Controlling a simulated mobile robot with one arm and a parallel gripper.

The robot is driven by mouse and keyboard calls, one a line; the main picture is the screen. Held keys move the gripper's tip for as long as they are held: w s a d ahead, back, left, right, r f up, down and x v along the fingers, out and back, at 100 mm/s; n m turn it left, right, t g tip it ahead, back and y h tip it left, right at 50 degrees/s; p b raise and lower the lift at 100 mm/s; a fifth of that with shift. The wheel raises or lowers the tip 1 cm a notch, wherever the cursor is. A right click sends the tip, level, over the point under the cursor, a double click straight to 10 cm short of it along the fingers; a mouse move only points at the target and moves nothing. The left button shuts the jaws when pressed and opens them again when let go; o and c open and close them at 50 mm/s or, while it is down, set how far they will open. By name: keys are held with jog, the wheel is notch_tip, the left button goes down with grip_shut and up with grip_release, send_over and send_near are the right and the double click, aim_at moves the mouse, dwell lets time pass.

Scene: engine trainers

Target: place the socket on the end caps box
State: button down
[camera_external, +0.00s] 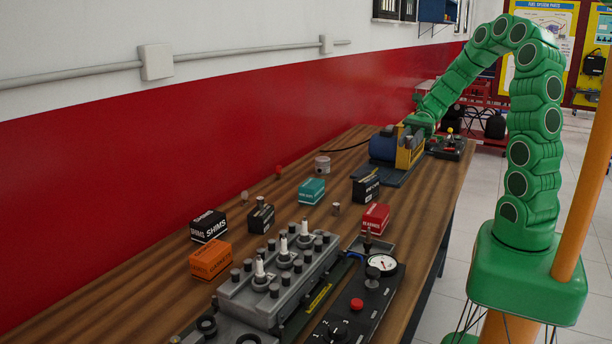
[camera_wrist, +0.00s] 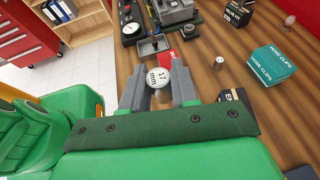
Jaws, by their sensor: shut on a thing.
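My gripper (camera_wrist: 158,85) is shut on the socket (camera_wrist: 160,77), a pale round piece marked "17 mm" between the two grey fingers in the wrist view. In the external view my green wrist (camera_external: 420,121) is at the far end of the bench, by the blue and yellow machine; the socket is too small to make out there. I cannot read which box is the end caps box. A black box with white lettering (camera_external: 366,187) stands mid-bench. Another black box (camera_external: 261,218) stands nearer, with a small metal piece on top.
Teal hose clips box (camera_external: 312,191), red box (camera_external: 376,218), orange box (camera_external: 211,260) and black shims box (camera_external: 208,226) stand on the wooden bench (camera_external: 150,290). Small loose parts stand between them. An engine block (camera_external: 280,275) with upright plugs and a gauge panel (camera_external: 382,264) fill the near end.

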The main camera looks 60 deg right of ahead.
jog(key=w+d+f, duration=0.1)
jog(key=w+f, duration=0.3)
jog(key=w, duration=0.5)
send_over(367, 178)
jog(key=f, duration=0.4)
jog(key=shift+s+d+f, duration=0.1)
jog(key=shift+s+f, duration=0.3)
jog(key=shift+w+f, duration=0.4)
jog(key=shift+f, duration=0.1)
jog(key=shift+w+f, duration=0.1)
jog(key=shift+f, duration=1.5)
jog(key=shift+f, duration=0.1)
jog(key=c, duration=0.9)
grip_release()
jog(key=shift+o, duration=0.2)
